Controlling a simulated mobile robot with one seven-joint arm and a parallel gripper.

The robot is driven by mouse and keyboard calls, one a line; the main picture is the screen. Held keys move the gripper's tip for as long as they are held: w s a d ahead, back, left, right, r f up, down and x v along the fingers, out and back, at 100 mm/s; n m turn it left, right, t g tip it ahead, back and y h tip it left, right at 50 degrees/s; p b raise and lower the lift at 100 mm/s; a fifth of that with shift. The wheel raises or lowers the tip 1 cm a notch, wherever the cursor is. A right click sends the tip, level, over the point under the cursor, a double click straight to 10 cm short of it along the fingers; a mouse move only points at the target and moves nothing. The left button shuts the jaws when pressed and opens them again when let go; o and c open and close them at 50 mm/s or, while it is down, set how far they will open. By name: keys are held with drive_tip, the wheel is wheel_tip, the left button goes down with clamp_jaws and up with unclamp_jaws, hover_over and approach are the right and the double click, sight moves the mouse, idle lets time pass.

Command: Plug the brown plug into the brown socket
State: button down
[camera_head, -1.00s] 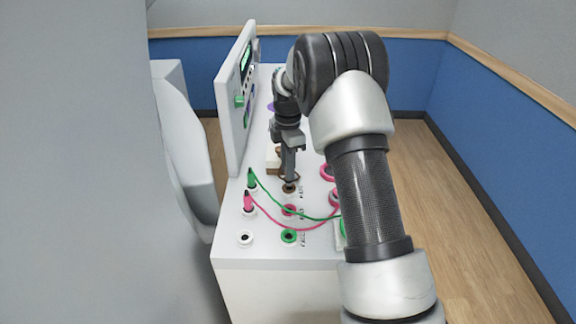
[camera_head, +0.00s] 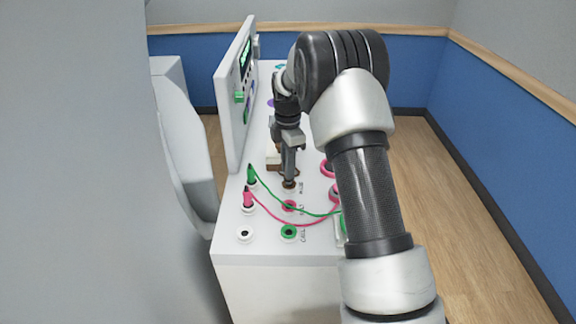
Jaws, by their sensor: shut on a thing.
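The brown socket (camera_head: 289,187) is a ring on the white console top, in line behind the pink and green sockets. My gripper (camera_head: 288,178) points down right above it, its tips close to the ring. The jaws are shut on the brown plug, which is mostly hidden between the fingers. I cannot tell how far the plug sits in the socket. A brown part (camera_head: 274,168) shows just left of the fingers, partly covered by the gripper.
A green plug (camera_head: 251,175) and a pink plug (camera_head: 247,197) stand at the left with cables running right. Pink (camera_head: 289,206) and green (camera_head: 289,232) sockets lie nearer. An upright panel (camera_head: 232,110) borders the left; my arm hides the right side.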

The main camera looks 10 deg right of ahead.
drive_tip(key=shift+f+b, duration=0.35)
drive_tip(key=shift+f, duration=0.45)
drive_tip(key=c, duration=1.6)
unclamp_jaws()
drive_tip(key=shift+r, duration=0.1)
